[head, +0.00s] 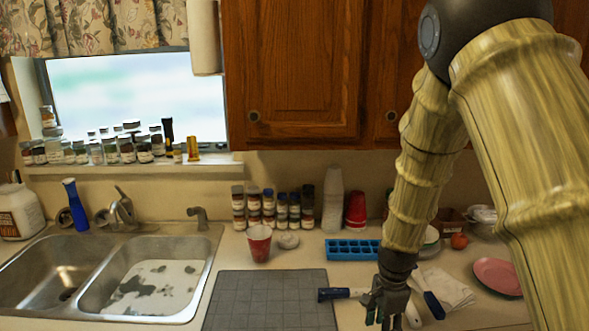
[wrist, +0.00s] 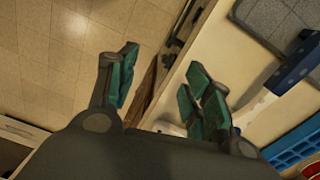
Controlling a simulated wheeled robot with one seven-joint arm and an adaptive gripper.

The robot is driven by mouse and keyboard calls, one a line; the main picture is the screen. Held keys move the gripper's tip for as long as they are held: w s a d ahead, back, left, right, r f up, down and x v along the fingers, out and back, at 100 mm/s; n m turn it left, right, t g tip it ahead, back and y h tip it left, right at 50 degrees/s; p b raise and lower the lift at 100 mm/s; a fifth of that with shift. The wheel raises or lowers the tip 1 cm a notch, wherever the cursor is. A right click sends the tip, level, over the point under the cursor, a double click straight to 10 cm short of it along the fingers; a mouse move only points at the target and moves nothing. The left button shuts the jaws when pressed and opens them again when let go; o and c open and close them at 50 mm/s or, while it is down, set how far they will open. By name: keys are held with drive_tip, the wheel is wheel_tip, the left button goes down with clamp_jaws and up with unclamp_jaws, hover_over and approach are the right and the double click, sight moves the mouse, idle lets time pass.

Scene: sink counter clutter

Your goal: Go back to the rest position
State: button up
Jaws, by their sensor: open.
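My gripper (head: 386,306) hangs low at the counter's front, right of the grey mat, with its fingers pointing down. In the wrist view my gripper (wrist: 160,85) shows its green finger pads spread wide apart, with nothing between them. Through the gap I see the counter's front edge and the tiled floor. A blue-handled utensil (head: 334,294) lies just left of the gripper, partly hidden behind it. Its blue handle also shows at the right of the wrist view (wrist: 292,66).
A grey mat (head: 268,300), a red cup (head: 259,243) and a blue ice tray (head: 350,249) are left of my arm. A pink plate (head: 497,277) and a white cloth (head: 447,288) lie to the right. The double sink (head: 212,262) is left; wooden cabinets (head: 295,75) hang above.

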drive_tip(key=s+d+f+n+b, duration=0.1)
drive_tip(key=s+f+n, duration=0.1)
drive_tip(key=s+f, duration=0.35)
drive_tip(key=s+d+f+n, duration=0.1)
drive_tip(key=s+f+n, duration=0.15)
drive_tip(key=f, duration=0.65)
drive_tip(key=s+f+n+b, duration=0.1)
drive_tip(key=s+f+n, duration=0.4)
drive_tip(key=s, duration=0.8)
drive_tip(key=s+a+f+n+b, duration=0.1)
drive_tip(key=s+f+n, duration=0.4)
drive_tip(key=s+f, duration=0.7)
drive_tip(key=shift+s+n, duration=0.35)
drive_tip(key=shift+s, duration=0.25)
